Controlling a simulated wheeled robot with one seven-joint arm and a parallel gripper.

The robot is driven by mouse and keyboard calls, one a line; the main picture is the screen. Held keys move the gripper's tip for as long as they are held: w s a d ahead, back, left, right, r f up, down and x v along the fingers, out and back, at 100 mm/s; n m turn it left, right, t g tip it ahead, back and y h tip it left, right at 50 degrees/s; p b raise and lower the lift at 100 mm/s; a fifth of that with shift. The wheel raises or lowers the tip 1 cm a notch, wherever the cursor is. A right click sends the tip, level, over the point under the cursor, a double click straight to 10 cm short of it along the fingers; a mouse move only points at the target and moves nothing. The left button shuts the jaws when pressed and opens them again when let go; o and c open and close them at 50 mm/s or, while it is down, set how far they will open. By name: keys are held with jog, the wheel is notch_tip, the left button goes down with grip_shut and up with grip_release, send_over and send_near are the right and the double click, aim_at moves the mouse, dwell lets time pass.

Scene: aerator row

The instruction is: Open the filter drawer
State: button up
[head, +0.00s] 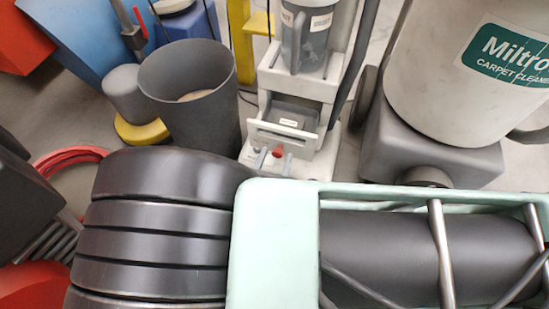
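The filter drawer (270,136) is low on a pale grey upright machine (272,84) near the picture's middle. Its light grey front panel has a long slot and stands forward of the machine's body. I cannot tell how far. A red knob (278,152) is just below the panel. My gripper is not in view.
A mint-green frame (275,245) with a dark roller and black stacked wheels (165,215) fill the foreground, in front of the machine. A dark grey bin (190,95) stands left. A large Miltro carpet cleaner (440,60) stands right. Little floor is clear.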

jog(key=shift+s+a+r+p, duration=0.1)
jog(key=shift+s+a+p, duration=0.2)
jog(key=shift+s, duration=0.2)
jog(key=p+v, duration=0.5)
jog(key=v, duration=1.1)
jog(key=shift+s, duration=0.2)
